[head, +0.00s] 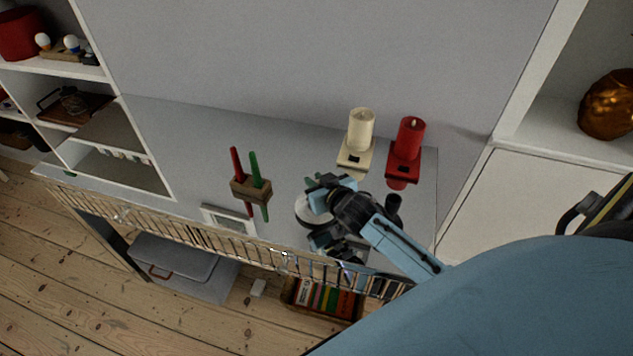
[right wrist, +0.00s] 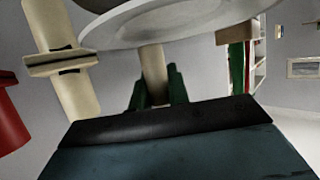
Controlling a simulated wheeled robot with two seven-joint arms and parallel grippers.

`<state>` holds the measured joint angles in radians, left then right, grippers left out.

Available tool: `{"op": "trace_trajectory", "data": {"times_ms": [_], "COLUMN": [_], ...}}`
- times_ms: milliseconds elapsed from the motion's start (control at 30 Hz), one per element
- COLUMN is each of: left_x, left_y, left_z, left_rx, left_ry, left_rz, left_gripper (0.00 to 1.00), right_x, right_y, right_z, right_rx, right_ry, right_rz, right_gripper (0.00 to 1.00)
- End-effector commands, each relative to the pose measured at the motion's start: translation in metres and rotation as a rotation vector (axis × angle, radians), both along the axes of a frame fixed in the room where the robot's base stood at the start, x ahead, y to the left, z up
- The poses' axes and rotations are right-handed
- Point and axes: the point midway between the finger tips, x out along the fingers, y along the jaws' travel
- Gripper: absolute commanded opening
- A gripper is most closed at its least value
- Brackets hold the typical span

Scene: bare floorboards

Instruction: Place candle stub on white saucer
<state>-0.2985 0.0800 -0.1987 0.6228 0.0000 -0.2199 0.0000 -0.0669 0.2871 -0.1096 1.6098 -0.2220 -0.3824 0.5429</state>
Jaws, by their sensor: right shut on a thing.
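The white saucer (head: 306,213) lies on the shelf top in the head view, partly covered by my right gripper (head: 322,195). In the right wrist view, which appears upside down, the saucer (right wrist: 170,24) spans the top of the picture. The pale candle stub (right wrist: 153,65) shows between the dark fingers of my right gripper (right wrist: 157,90), which is shut on it. The stub's far end overlaps the saucer in this view; I cannot tell if they touch. The stub is hidden in the head view. My left gripper is not in view.
A cream candle (head: 361,130) and a red candle (head: 409,138) stand in holders behind the gripper. A wooden block (head: 250,188) with red and green tapers is to the left. A white frame (head: 228,219) lies near the front railing (head: 200,241). The left shelf top is clear.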

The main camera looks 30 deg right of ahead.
Motion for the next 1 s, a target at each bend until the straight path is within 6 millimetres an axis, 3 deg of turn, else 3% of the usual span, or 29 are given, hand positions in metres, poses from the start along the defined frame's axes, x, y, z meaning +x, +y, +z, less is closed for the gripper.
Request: {"op": "trace_trajectory", "data": {"times_ms": [267, 300, 467, 833, 1000], "left_x": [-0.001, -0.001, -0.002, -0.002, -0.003], "left_y": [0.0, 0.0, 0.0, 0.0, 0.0], "left_z": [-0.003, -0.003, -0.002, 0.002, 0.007], "left_rx": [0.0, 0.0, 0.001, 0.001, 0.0], "left_ry": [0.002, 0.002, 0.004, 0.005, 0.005], "left_rz": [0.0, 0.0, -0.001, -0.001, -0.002], "left_gripper": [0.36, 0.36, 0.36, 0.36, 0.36], "right_x": [0.0, 0.0, 0.0, -0.001, -0.027], "right_y": [0.0, 0.0, 0.0, 0.0, 0.002], "right_z": [-0.005, -0.005, -0.004, 0.004, 0.012], "right_rx": [0.0, 0.0, 0.0, -0.001, 0.001], "right_ry": [0.0, -0.001, 0.0, 0.0, 0.002], "right_rz": [0.0, 0.0, 0.0, 0.0, 0.001], "right_gripper": [0.0, 0.2, 0.39, 0.39, 0.39]}}
